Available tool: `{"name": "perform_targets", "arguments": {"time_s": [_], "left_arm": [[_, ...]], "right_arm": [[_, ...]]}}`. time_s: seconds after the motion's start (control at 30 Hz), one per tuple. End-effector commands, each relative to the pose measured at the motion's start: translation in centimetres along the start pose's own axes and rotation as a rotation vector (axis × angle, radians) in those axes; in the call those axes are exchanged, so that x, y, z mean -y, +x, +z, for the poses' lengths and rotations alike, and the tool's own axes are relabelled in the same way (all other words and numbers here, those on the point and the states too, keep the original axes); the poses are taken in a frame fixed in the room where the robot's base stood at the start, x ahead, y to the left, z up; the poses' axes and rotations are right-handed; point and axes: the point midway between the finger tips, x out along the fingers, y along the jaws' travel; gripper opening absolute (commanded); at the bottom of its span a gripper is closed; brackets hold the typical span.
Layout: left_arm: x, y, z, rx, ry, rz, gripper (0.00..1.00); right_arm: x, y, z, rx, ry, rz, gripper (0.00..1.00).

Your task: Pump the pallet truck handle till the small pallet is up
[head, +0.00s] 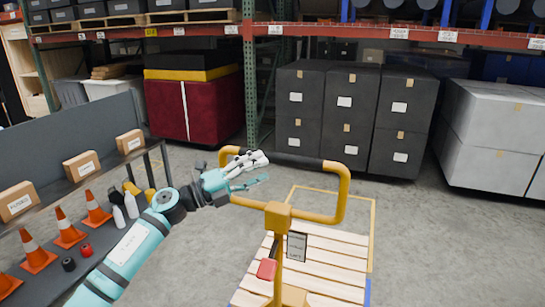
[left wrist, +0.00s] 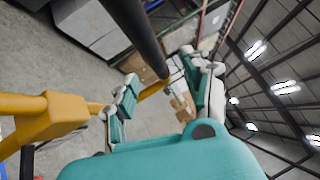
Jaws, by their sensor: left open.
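The pallet truck handle (head: 345,195) is a yellow loop with a black grip (head: 290,159) along its top bar. It stands on a yellow post (head: 278,222) with a red lever (head: 266,269). The small wooden pallet (head: 325,262) lies behind the post; its height off the floor is hard to tell. My left gripper (head: 262,170) is open at the loop's upper left corner. In the left wrist view its spread fingers (left wrist: 163,88) have the yellow bar passing between or behind them; contact cannot be told. The black grip (left wrist: 140,35) runs above. My right gripper is not seen.
A dark bench with orange cones (head: 67,230), white bottles (head: 131,205) and cardboard boxes (head: 82,167) stands left, beneath my left arm. Black totes (head: 345,110) and grey totes (head: 492,135) stand behind. The concrete floor right of the truck is clear.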

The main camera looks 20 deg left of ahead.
Motion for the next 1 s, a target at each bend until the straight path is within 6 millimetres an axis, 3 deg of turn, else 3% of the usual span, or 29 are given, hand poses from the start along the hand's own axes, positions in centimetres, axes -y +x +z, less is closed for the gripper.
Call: {"name": "perform_targets", "arguments": {"time_s": [0.1,0.23,0.63,1.0], "left_arm": [[0.3,2.2,0.0,0.0,-0.001,-0.002,0.49],[0.1,3.5,0.1,0.001,-0.002,-0.002,0.49],[-0.1,4.2,0.0,0.0,0.0,0.001,0.49],[0.2,4.2,0.1,0.001,0.001,-0.003,0.01]], "right_arm": [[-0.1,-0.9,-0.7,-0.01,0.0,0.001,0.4],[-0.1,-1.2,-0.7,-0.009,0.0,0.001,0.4],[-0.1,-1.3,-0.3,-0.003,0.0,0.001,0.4],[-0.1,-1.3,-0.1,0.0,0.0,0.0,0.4]]}}
